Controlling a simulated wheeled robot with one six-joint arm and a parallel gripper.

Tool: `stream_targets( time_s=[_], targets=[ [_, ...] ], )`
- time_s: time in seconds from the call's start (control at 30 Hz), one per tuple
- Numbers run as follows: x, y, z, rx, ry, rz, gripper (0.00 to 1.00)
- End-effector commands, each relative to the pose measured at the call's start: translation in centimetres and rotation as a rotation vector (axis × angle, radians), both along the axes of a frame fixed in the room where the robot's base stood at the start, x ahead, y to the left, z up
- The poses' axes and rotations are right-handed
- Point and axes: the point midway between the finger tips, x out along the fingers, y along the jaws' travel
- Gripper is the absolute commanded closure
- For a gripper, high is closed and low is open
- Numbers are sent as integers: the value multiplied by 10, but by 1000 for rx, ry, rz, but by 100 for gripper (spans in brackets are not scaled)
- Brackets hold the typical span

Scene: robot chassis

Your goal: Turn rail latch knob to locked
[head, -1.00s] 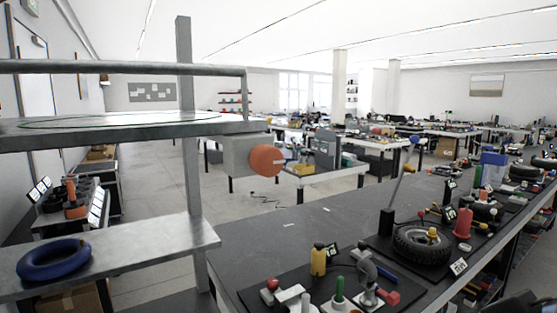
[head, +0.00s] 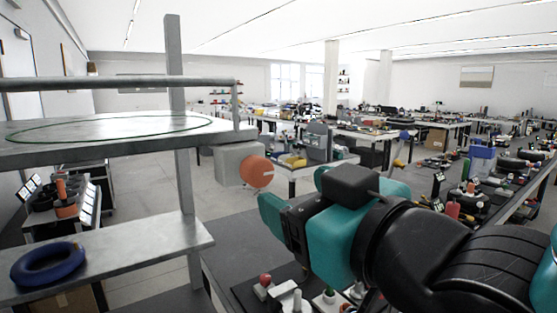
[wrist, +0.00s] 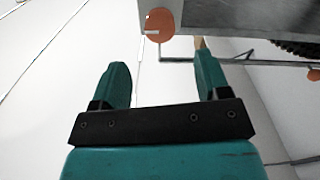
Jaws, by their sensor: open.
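The orange round latch knob (head: 257,171) sits on the right side of a grey box (head: 228,162) under the upper shelf. A pale mark on it points right in the head view. In the wrist view the knob (wrist: 160,25) is at the top centre, ahead of the fingers, its mark toward the left. My gripper (wrist: 163,78) is open, with its two teal fingers apart and nothing between them. It is apart from the knob. In the head view my gripper is just below and right of the knob; part of it is hidden by its own body.
A metal rail (head: 120,84) runs above the upper shelf (head: 100,143). A blue ring (head: 47,264) lies on the lower shelf (head: 130,255). A grey post (head: 184,195) stands left of the box. A bench with several small objects lies below and right of my arm.

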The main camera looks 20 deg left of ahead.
Motion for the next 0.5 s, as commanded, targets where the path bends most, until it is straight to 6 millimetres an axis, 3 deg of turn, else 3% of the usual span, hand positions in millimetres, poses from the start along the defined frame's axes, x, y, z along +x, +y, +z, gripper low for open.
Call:
stream_targets(
  time_s=[0.3,0.5],
  targets=[
    [43,50,3,-2,2,-2,31],
    [58,67,1,-2,1,0,31]
  ],
)
